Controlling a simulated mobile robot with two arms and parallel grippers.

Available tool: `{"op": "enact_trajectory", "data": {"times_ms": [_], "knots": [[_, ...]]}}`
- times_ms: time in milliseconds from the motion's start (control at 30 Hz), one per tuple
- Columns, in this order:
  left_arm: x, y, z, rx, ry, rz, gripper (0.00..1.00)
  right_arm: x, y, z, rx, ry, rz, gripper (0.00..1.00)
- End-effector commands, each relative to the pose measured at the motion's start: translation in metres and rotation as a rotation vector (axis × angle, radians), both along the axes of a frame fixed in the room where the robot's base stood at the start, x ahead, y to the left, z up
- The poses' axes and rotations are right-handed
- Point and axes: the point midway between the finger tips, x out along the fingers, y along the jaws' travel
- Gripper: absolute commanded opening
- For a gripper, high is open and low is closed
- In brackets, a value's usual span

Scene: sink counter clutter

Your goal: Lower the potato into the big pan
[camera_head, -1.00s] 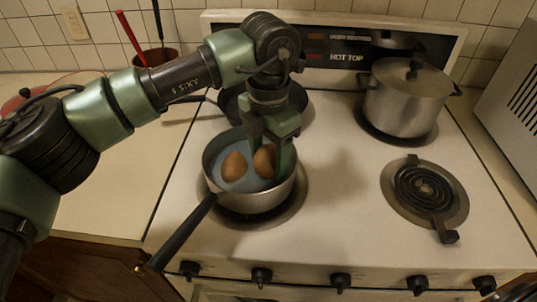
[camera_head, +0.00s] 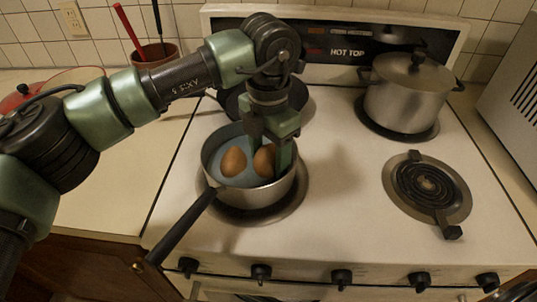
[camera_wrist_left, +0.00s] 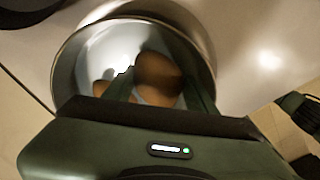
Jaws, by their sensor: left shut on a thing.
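A steel pan (camera_head: 256,197) with a long black handle sits on the front left burner. My left gripper (camera_head: 270,158) points down inside its rim and is shut on a brown potato (camera_head: 264,160). Another brown potato (camera_head: 233,161) lies in the pan just left of the held one. In the left wrist view the held potato (camera_wrist_left: 158,74) is between the fingers, over the pan's pale inside, and the other potato (camera_wrist_left: 103,88) is partly hidden by a finger. I cannot tell whether the held potato touches the pan bottom. My right gripper is not in view.
A black frying pan (camera_head: 230,105) stands behind the steel pan, partly hidden by my arm. A lidded pot (camera_head: 405,105) is on the back right burner. The front right burner (camera_head: 430,184) is bare. A cup with utensils (camera_head: 155,54) stands at the back left.

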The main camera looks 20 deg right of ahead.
Motion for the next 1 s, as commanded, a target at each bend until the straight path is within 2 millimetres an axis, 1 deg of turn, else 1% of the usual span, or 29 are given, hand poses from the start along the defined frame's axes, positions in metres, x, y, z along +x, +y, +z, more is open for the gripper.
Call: {"op": "enact_trajectory", "data": {"times_ms": [233, 700, 733, 767, 800, 1000], "knots": [[0.0001, 0.0000, -0.0037, -0.001, 0.000, 0.000, 0.09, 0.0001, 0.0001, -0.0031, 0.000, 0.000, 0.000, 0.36], [0.0000, -0.0001, -0.0035, -0.001, 0.000, 0.000, 0.09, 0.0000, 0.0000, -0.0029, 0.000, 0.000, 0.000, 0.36], [0.0001, 0.0000, -0.0035, -0.001, 0.000, 0.000, 0.62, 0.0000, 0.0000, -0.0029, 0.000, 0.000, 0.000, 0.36], [0.0001, 0.0000, -0.0035, -0.001, 0.000, 0.000, 0.70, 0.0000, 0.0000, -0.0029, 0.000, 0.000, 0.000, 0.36], [0.0001, 0.0000, -0.0035, -0.001, 0.000, 0.000, 0.81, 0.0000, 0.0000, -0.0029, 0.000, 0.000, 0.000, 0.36], [-0.0003, -0.0004, -0.0036, -0.001, 0.000, 0.000, 0.82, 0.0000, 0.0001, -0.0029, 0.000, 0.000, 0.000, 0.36]]}}
